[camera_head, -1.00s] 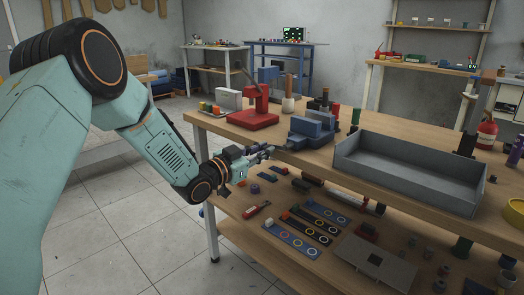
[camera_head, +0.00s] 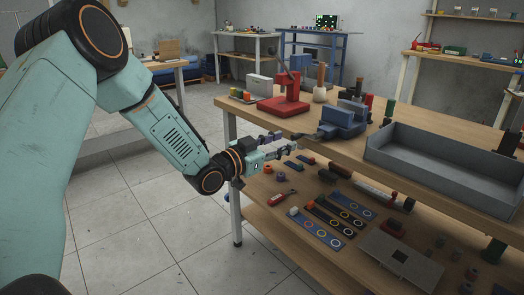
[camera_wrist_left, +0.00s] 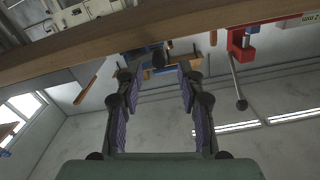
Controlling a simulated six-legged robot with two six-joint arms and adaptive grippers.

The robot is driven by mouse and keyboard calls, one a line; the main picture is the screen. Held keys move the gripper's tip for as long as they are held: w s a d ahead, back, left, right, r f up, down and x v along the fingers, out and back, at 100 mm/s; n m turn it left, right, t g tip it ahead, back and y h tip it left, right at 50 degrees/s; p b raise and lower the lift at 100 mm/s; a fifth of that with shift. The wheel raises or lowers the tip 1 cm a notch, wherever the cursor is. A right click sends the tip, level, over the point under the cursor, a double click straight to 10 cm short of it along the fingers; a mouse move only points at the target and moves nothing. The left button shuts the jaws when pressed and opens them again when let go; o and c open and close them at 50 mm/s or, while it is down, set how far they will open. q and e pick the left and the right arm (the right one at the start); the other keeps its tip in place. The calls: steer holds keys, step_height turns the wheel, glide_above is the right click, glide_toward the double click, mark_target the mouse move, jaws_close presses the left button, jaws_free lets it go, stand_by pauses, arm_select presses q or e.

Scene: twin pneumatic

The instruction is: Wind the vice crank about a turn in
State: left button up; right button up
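The blue vice (camera_head: 341,118) stands at the front left edge of the workbench. A dark piece, seemingly its crank (camera_head: 304,137), sticks out from its left side toward my gripper. My left gripper (camera_head: 292,142) is open just left of that piece, with nothing held. In the left wrist view the two purple-padded fingers (camera_wrist_left: 158,82) are spread. A dark round end of the crank (camera_wrist_left: 159,60) shows beyond and between the fingertips, with blue vice parts (camera_wrist_left: 148,73) around it; they look apart from the fingers. My right gripper is not in view.
A red press (camera_head: 286,104) stands behind the vice; its lever also hangs in the wrist view (camera_wrist_left: 237,88). A grey open tray (camera_head: 440,172) lies right of the vice. The bench's front edge (camera_wrist_left: 120,43) is close to the fingers. A lower shelf holds small parts. Floor at left is clear.

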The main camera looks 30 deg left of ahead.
arm_select(q)
steer(key=v, duration=0.7)
steer(key=shift+s, duration=0.4)
stand_by(0.3)
